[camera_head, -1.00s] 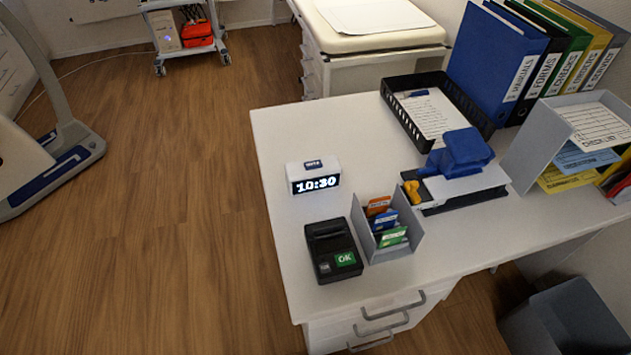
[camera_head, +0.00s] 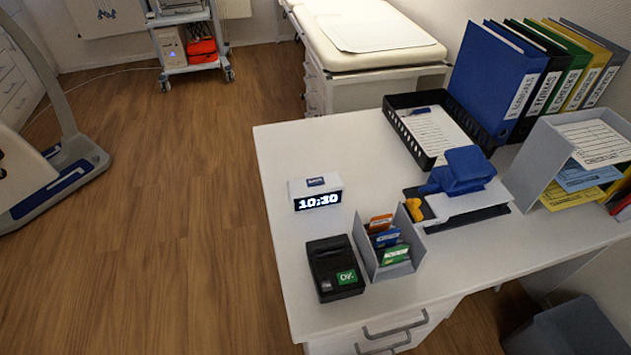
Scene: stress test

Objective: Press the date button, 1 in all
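A small white digital clock (camera_head: 297,190) stands on the white desk near its left edge. Its dark front display reads 10:30. Neither of my grippers shows in the head view, and nothing touches the clock.
The desk behind the clock is clear.

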